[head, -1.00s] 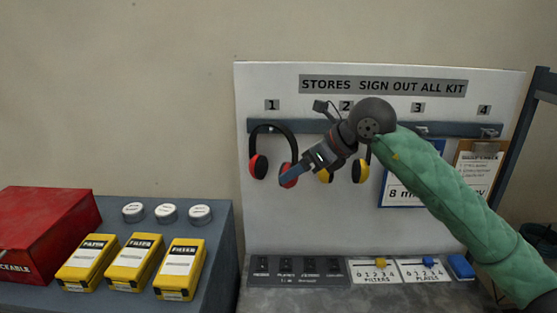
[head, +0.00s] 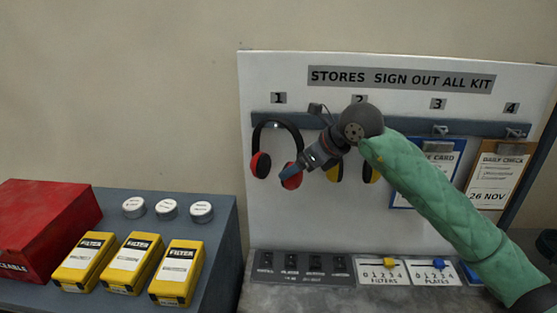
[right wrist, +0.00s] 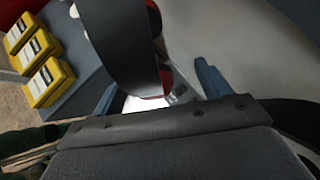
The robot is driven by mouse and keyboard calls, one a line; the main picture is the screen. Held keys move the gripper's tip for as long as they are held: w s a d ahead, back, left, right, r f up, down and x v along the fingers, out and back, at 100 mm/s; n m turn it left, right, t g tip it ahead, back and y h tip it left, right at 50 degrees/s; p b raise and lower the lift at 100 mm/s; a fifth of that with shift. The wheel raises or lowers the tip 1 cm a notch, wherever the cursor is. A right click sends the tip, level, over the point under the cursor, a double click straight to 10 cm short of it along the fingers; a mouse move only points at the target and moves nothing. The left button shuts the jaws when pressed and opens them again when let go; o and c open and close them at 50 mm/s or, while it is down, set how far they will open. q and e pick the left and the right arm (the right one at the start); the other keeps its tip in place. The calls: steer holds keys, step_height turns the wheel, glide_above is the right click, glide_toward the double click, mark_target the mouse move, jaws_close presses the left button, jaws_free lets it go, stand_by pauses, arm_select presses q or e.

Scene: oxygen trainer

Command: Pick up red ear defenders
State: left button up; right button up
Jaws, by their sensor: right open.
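The red ear defenders (head: 260,165), with a black headband and red cups, hang from the rail under number 1. My right gripper (head: 288,173) is at their right cup in the head view and partly covers it. In the right wrist view the black headband (right wrist: 118,40) stands large ahead of the open gripper (right wrist: 157,92), between its two blue fingers in the picture. Bits of red cup show beside the band. I cannot tell how deep the band sits between the fingers or whether they touch it. My left gripper is not in view.
Yellow ear defenders (head: 333,174) hang under number 2, partly behind my right arm. Clipboards (head: 497,180) hang further right on the white board (head: 320,220). Yellow filter boxes (head: 177,272), white round tins (head: 167,210) and a red case (head: 40,225) stand on the left bench.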

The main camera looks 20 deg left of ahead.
steer(key=shift+x, duration=0.9)
steer(key=c, duration=1.2)
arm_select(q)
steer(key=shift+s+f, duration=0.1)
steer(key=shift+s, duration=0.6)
